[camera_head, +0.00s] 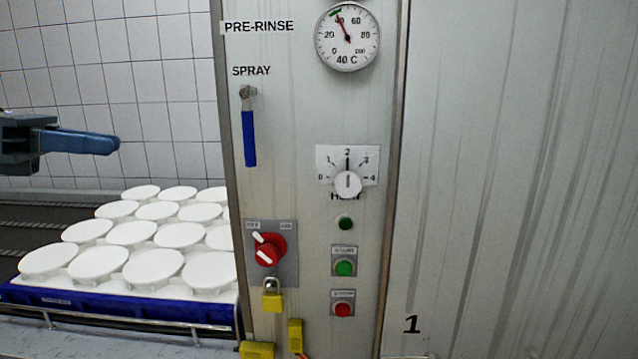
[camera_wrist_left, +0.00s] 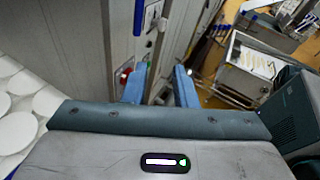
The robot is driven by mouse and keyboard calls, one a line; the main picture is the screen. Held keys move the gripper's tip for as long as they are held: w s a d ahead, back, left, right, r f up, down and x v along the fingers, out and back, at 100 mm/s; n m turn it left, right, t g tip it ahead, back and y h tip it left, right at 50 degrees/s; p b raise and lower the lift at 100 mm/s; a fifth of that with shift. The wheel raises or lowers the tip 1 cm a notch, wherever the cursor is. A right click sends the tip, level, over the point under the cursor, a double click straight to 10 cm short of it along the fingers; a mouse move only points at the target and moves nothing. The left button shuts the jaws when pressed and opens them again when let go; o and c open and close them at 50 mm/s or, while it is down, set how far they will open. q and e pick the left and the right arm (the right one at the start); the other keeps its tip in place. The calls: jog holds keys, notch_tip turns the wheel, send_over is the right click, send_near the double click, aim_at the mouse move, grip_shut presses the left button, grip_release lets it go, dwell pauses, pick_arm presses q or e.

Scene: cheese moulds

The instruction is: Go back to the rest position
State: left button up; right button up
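My left gripper (camera_head: 115,145) shows at the left edge of the head view, in front of the tiled wall and above the white moulds. In the left wrist view its two blue fingers (camera_wrist_left: 160,72) stand apart with nothing between them, so it is open and empty. It is clear of the control panel (camera_head: 290,130), which stands to its right in the head view. My right gripper is in neither view.
White round moulds (camera_head: 130,233) fill a blue crate (camera_head: 120,303) below left. The panel carries a blue spray lever (camera_head: 249,138), a white dial (camera_head: 348,183), a red rotary switch (camera_head: 268,249), a yellow padlock (camera_head: 272,300) and a gauge (camera_head: 347,36).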

pick_arm(q)
jog(key=w+d+f+n+t+h, duration=0.45)
jog(key=f+n+t+h, duration=0.35)
jog(key=n, duration=0.6)
jog(key=a+f+n+t+y, duration=0.1)
jog(key=a+f+n+y, duration=0.2)
jog(key=f+n+y, duration=0.6)
jog(key=a+f+n+t+y, duration=0.1)
jog(key=a+f+n+y, duration=0.2)
jog(key=f+n+y, duration=0.65)
jog(key=a+f+n+t+y, duration=0.1)
jog(key=a+f+n+y, duration=0.2)
jog(key=f+n+y, duration=0.65)
jog(key=s+d+f+n+g+h, duration=0.25)
jog(key=s+f+g, duration=0.45)
jog(key=s+f, duration=0.5)
jog(key=s+d+f+n+g+h, duration=0.2)
jog(key=s+d+f+g+h, duration=0.3)
jog(key=s+f, duration=0.8)
jog(key=s+a+f+g+y, duration=0.1)
jog(key=a+f+g, duration=0.1)
jog(key=f, duration=1.5)
jog(key=s+a+f+g+y, duration=0.1)
jog(key=a+f, duration=0.1)
jog(key=f, duration=1.4)
jog(key=s+f+g+b, duration=0.1)
jog(key=s+f, duration=1.6)
jog(key=shift+a+f+n, duration=0.25)
jog(key=shift+a+n, duration=0.15)
jog(key=shift+n, duration=0.05)
